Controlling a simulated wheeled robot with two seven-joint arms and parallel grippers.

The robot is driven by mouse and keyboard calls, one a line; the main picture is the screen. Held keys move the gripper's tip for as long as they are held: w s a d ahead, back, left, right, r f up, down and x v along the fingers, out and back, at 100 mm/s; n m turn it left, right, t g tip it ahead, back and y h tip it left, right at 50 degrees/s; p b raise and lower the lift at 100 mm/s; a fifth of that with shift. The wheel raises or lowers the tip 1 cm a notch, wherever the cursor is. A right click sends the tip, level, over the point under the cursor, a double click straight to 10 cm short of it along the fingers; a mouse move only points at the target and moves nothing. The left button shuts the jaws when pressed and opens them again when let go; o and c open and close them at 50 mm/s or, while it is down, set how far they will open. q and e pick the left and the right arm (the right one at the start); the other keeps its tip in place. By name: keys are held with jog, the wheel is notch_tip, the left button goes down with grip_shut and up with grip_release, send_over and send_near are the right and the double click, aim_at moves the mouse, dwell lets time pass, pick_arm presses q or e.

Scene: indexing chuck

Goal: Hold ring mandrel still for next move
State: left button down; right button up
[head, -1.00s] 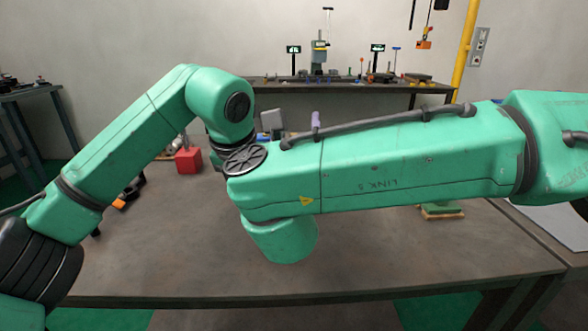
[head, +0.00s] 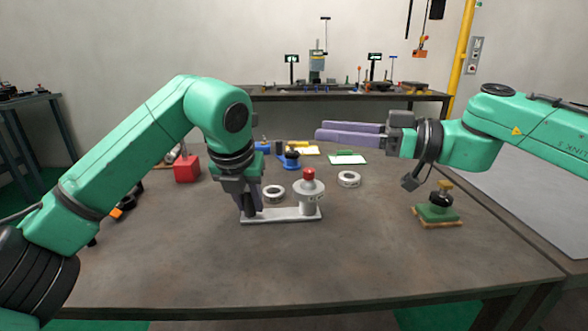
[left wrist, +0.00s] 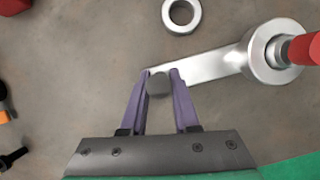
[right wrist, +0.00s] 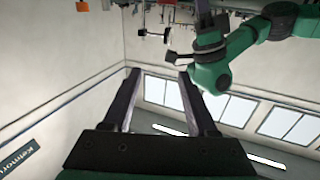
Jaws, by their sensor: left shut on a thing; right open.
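The ring mandrel (head: 285,214) is a silver flat bar on the bench with an upright silver post and a red knob (head: 309,175) at its right end. My left gripper (head: 250,200) points down at the bar's left end. The post and red knob (left wrist: 300,48) show at the right there. My right gripper (head: 322,133) is open and empty, raised above the bench with its fingers pointing left. The right wrist view shows its fingers (right wrist: 160,75) apart.
Loose silver rings (head: 273,193) (head: 349,179) lie beside and behind the mandrel. A red block (head: 187,169) stands at left. A green base with a black and gold knob (head: 437,208) stands at right. Blue parts (head: 291,158) and a green-edged card (head: 347,157) lie behind. The front bench is clear.

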aim_at(309, 175)
notch_tip(309, 175, down, 9)
jog(key=shift+s+r, duration=0.1)
jog(key=shift+r, duration=0.1)
jog(key=x, duration=0.7)
jog(key=shift+a+r, duration=0.25)
jog(key=shift+a, duration=0.05)
grip_shut()
